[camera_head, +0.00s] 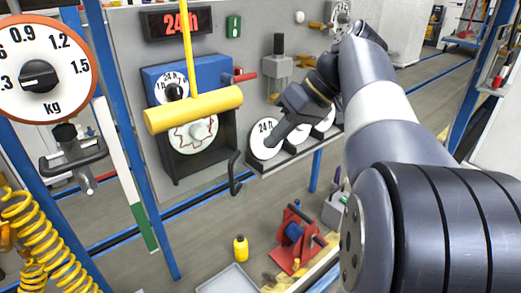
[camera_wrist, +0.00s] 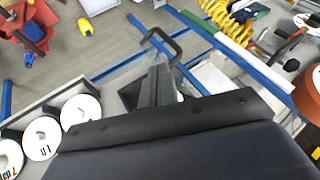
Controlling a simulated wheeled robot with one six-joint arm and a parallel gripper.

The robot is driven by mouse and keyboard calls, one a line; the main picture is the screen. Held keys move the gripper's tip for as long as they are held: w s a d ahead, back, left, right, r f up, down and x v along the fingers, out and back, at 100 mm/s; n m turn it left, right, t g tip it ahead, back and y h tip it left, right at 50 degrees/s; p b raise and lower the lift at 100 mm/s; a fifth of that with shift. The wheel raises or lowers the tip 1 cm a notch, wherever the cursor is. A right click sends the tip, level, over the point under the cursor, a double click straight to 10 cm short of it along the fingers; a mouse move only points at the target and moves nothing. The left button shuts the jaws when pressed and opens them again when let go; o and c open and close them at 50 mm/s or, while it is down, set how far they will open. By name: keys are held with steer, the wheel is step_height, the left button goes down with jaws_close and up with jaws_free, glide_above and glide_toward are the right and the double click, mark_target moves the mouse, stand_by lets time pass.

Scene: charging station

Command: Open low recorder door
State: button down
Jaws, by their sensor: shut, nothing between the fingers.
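The recorder is a blue box (camera_head: 165,75) with a dark lower case (camera_head: 178,164) on the grey wall panel in the head view. A white dial marked 24h shows in its upper part and a round chart (camera_head: 205,132) in its lower part. A yellow T-shaped bar partly hides it. I cannot tell exactly where the low door's edges are. My gripper (camera_head: 272,143) is to the right of the recorder, apart from it, in front of a shelf of white discs. In the wrist view, the gripper's fingers (camera_wrist: 158,75) are together with nothing between them.
White discs (camera_head: 263,138) stand on the shelf, also seen in the wrist view (camera_wrist: 80,112). A black hook (camera_head: 235,182) hangs left of the shelf. The yellow bar (camera_head: 194,109) stands before the recorder. A red reel stand (camera_head: 297,238) and a yellow bottle (camera_head: 241,248) are below.

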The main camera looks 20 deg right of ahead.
mark_target(246, 169)
steer(key=x, duration=1)
steer(key=shift+p, duration=0.35)
